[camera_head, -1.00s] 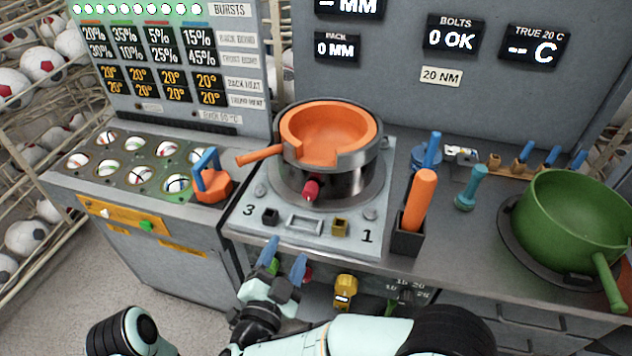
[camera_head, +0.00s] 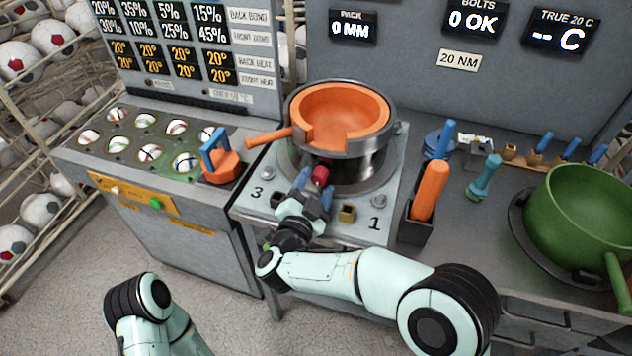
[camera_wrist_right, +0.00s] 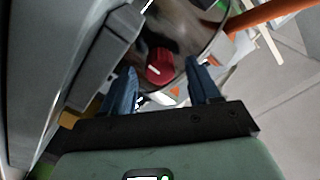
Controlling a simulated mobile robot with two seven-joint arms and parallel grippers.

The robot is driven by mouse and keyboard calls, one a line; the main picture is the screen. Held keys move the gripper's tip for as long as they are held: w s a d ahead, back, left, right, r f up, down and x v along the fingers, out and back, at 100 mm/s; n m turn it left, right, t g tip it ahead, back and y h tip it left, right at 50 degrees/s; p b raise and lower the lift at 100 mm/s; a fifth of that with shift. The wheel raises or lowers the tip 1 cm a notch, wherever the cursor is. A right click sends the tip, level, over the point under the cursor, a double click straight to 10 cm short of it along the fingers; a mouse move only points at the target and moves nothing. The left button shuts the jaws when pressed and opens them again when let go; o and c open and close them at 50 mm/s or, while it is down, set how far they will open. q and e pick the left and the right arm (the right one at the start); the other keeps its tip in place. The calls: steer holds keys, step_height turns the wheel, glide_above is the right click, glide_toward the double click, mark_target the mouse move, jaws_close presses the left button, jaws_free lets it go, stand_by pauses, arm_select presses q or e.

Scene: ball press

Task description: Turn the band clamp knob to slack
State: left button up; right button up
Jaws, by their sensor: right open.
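The band clamp knob (camera_head: 320,175) is a small red knob on the front of the shiny metal band (camera_head: 352,170) around the press pot. It also shows in the right wrist view (camera_wrist_right: 160,66), with a pale mark on its face. My right gripper (camera_head: 315,190) is open, its blue fingers pointing at the knob from the front. In the right wrist view the fingers (camera_wrist_right: 163,84) lie to either side of the knob's line, with the knob just beyond the tips. Contact cannot be seen. My left gripper is out of view.
An orange-handled tool (camera_head: 430,190) stands in a black holder at right. A green pot (camera_head: 580,215) stands farther right. A blue-handled orange block (camera_head: 221,166) sits at left.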

steer(key=shift+w+d, duration=0.15)
steer(key=shift+w, duration=0.3)
steer(key=shift+c, duration=0.2)
steer(key=c, duration=1)
